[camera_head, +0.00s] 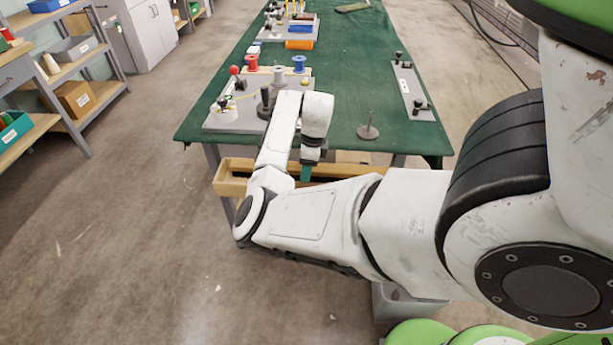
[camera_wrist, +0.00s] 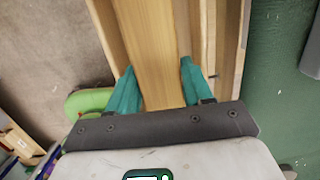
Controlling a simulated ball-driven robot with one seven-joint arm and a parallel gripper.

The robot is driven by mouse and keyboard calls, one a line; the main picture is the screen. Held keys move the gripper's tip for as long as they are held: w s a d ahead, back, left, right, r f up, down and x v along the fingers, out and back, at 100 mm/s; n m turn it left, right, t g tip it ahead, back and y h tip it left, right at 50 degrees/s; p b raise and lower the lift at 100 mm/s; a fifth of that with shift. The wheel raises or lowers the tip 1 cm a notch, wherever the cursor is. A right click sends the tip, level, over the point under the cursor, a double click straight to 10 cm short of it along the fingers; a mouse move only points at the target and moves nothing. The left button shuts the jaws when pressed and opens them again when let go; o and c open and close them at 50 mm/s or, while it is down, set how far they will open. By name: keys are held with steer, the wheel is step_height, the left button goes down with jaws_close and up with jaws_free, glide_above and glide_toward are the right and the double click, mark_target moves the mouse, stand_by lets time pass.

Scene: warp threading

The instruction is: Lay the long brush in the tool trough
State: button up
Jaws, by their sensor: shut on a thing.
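The tool trough is a long wooden box (camera_head: 229,187) along the near edge of the green table. Its side wall also shows in the wrist view (camera_wrist: 236,40). My gripper (camera_head: 305,172) points down at the trough, partly hidden behind my arm. In the wrist view its two teal fingers (camera_wrist: 158,75) are shut on a broad, pale wooden piece, which I take to be the back of the long brush (camera_wrist: 158,35). It runs lengthwise between the trough's walls. Its bristles are hidden, and I cannot tell whether it touches the trough's floor.
On the green table (camera_head: 345,95) a grey board (camera_head: 225,124) carries spools and a red ball. A thin metal spindle (camera_head: 368,130) stands right of my gripper, with a grey plate (camera_head: 409,90) beyond. Shelves (camera_head: 70,70) stand left, across open floor.

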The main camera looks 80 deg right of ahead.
steer(key=shift+f, duration=1.7)
steer(key=shift+f, duration=0.1)
steer(key=o, duration=1.1)
